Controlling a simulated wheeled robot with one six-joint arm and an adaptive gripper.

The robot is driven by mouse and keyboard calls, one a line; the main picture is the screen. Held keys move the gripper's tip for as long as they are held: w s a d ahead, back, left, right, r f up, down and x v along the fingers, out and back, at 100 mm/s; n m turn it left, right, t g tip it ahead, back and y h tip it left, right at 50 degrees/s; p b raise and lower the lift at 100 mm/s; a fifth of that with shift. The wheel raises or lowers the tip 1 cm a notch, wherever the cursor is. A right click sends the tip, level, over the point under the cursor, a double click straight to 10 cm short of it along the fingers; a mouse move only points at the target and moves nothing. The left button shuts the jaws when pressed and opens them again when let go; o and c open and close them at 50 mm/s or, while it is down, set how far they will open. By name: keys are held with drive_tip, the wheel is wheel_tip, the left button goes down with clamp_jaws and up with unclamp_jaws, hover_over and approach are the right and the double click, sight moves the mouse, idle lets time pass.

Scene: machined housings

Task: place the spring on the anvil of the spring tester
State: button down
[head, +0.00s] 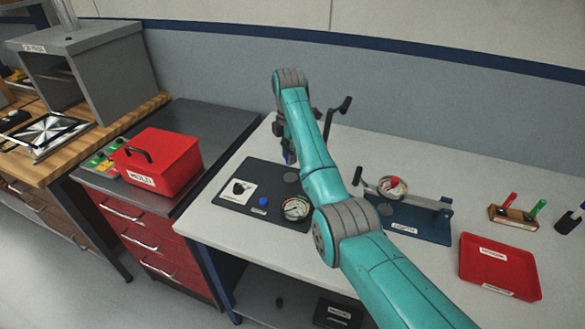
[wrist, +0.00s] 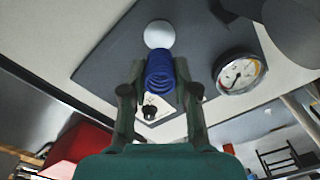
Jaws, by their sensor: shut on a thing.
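The spring is a blue coil (wrist: 159,66), held between the two fingers of my gripper (wrist: 161,82) in the wrist view. In the head view a little of its blue (head: 288,157) shows at my gripper (head: 288,150), partly behind my arm. A dark base plate (head: 230,196) lies below. On it a pale round disc (wrist: 159,34), which looks like the tester's anvil, shows just beyond the spring in the wrist view; a grey disc (head: 292,177) shows on the plate in the head view. The spring appears above the plate, apart from the disc.
A dial gauge (head: 297,208), a small blue piece (head: 263,201) and a white card (head: 238,191) are on the plate. A black crank handle (head: 344,106) stands behind my arm. A blue-based device (head: 415,220) and a red tray (head: 499,266) are at right. A red box (head: 158,161) is left.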

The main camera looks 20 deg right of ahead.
drive_tip(key=shift+d+f, duration=0.1)
drive_tip(key=shift+f, duration=2.85)
drive_tip(key=shift+f, duration=0.1)
drive_tip(key=c, duration=0.9)
unclamp_jaws()
